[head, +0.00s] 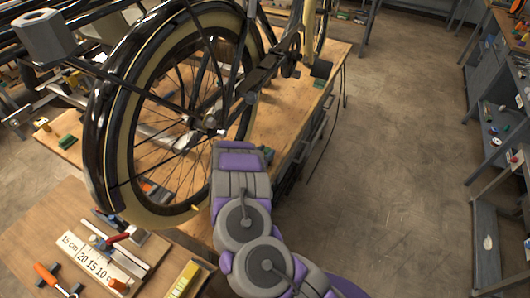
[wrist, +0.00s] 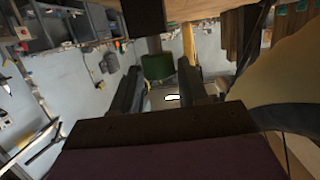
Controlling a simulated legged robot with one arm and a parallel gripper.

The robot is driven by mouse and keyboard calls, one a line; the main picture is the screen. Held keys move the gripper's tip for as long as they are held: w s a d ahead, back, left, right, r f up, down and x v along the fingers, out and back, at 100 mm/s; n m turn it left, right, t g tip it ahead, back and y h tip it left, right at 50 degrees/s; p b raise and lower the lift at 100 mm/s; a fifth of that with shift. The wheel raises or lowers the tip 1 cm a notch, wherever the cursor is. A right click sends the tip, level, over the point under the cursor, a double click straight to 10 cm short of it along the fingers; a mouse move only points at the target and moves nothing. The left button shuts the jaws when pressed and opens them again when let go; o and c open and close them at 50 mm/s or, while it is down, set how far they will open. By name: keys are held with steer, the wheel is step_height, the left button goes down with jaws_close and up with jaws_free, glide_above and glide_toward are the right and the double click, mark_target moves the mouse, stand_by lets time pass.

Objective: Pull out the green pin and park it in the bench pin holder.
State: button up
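A green cylindrical piece (wrist: 157,66), which looks like the head of the green pin, shows in the wrist view under a dark bar. My gripper (wrist: 161,74) has its two dark fingers apart, with the green piece in the gap near their tips. I cannot tell whether either finger touches it. In the head view my purple and grey arm reaches up to the wheel hub, and the fingers are hidden there. I cannot make out the bench pin holder for certain.
The trike's large wheel (head: 150,185) stands left of my arm, above a wooden bench (head: 290,112). A front bench (head: 40,215) carries a ruler (head: 95,262), a red-handled clamp (head: 118,238) and an orange-handled tool (head: 47,276). The floor (head: 400,180) at right is clear, before shelves (head: 490,110).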

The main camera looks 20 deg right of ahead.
steer(key=o, duration=0.3)
steer(key=shift+o, duration=0.2)
steer(key=p+v, duration=0.2)
steer(key=v, duration=1.5)
steer(key=shift+a, duration=0.2)
steer(key=shift+s+f, duration=0.1)
